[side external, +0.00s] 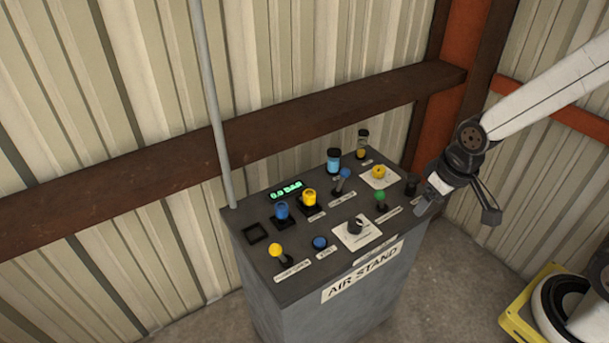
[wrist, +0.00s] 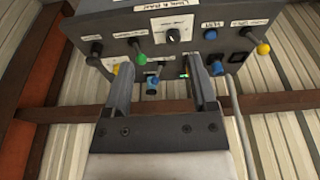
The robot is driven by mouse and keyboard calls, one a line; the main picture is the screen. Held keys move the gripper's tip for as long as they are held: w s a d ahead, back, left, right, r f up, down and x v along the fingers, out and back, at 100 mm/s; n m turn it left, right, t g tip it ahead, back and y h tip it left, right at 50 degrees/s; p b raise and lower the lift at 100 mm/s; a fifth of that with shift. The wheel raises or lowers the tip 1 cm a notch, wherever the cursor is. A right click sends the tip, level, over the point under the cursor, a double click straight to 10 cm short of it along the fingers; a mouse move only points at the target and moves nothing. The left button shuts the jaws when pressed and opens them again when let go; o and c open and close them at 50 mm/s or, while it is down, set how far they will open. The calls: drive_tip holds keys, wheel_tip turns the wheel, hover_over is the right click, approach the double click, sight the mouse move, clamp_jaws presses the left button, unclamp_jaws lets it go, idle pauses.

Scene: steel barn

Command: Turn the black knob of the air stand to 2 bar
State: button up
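The air stand (side external: 300,290) is a grey cabinet with a dark, sloped control panel. Its black knob (side external: 356,227) sits on a white dial plate near the front edge, above the AIR STAND label. In the wrist view the black knob (wrist: 173,36) shows beyond the fingertips, on its white plate. A green display (side external: 286,191) at the back of the panel reads 0.0 BAR. My gripper (side external: 458,208) is at the right side of the panel, apart from the knob. In the wrist view my gripper (wrist: 160,64) is open, with nothing between its fingers.
Around the knob stand a green-topped lever (side external: 380,198), a blue button (side external: 320,243), a yellow-topped lever (side external: 276,251) and a yellow knob (side external: 379,172). Blue and yellow switches and small cylinders stand farther back. A grey pole (side external: 213,110) rises at the panel's left rear corner.

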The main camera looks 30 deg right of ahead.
drive_tip(key=shift+o, duration=0.7)
drive_tip(key=shift+w+f, duration=0.15)
drive_tip(key=shift+w, duration=0.35)
drive_tip(key=n+g, duration=0.3)
drive_tip(key=n, duration=0.1)
hover_over(356, 222)
wheel_tip(356, 222, down, 12)
drive_tip(key=shift+f, duration=0.1)
drive_tip(key=shift+f, duration=0.1)
drive_tip(key=shift+f, duration=3.75)
clamp_jaws()
